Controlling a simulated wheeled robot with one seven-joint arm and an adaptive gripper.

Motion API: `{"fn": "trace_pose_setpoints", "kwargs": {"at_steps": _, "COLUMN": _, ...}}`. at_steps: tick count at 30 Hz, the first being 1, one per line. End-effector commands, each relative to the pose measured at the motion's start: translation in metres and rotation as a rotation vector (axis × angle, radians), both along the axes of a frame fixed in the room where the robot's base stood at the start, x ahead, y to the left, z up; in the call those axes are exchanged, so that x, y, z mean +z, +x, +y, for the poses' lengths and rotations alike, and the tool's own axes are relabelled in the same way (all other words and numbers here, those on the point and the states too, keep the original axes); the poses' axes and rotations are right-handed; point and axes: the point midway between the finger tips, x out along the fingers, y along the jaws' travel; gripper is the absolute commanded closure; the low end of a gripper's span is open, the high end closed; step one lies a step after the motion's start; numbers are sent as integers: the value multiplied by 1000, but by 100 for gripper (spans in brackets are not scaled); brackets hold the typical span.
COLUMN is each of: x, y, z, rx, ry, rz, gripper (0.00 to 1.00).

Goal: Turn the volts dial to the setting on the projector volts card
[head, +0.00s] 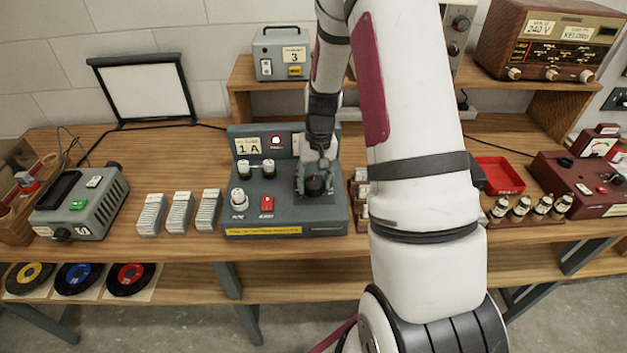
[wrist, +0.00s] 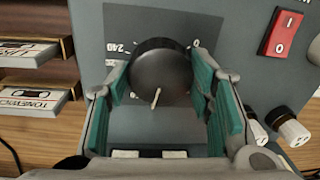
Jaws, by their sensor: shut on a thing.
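My gripper (head: 316,178) reaches down onto the right part of the grey bench unit (head: 285,218). Its teal-padded fingers, seen in the wrist view (wrist: 162,88), are shut on the round black volts dial (wrist: 160,68), one on each side. The dial's white pointer line (wrist: 155,98) points toward the bottom of the wrist view. A 240 mark (wrist: 122,47) shows at the dial's upper left; other marks are largely covered by dial and fingers. A white card (head: 296,144) on the unit's upright back is partly hidden by my arm; I cannot read it or identify the projector volts card.
A rack of cassettes (wrist: 30,97) stands close beside the unit. A radio (head: 545,45) bears a 240 V card.

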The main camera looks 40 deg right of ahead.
Motion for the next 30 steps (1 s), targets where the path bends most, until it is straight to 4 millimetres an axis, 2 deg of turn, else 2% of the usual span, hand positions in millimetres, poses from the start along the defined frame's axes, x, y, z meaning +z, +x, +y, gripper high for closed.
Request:
{"fn": "trace_pose_setpoints", "kwargs": {"at_steps": 6, "x": 0, "y": 0, "z": 0, "rx": -167, "ry": -2, "rz": -1, "gripper": 80}}
{"fn": "trace_pose_setpoints", "kwargs": {"at_steps": 13, "x": 0, "y": 0, "z": 0, "rx": -285, "ry": -2, "rz": -1, "gripper": 80}}
{"fn": "trace_pose_setpoints", "kwargs": {"at_steps": 30, "x": 0, "y": -1, "z": 0, "rx": -353, "ry": -1, "rz": 0, "gripper": 80}}
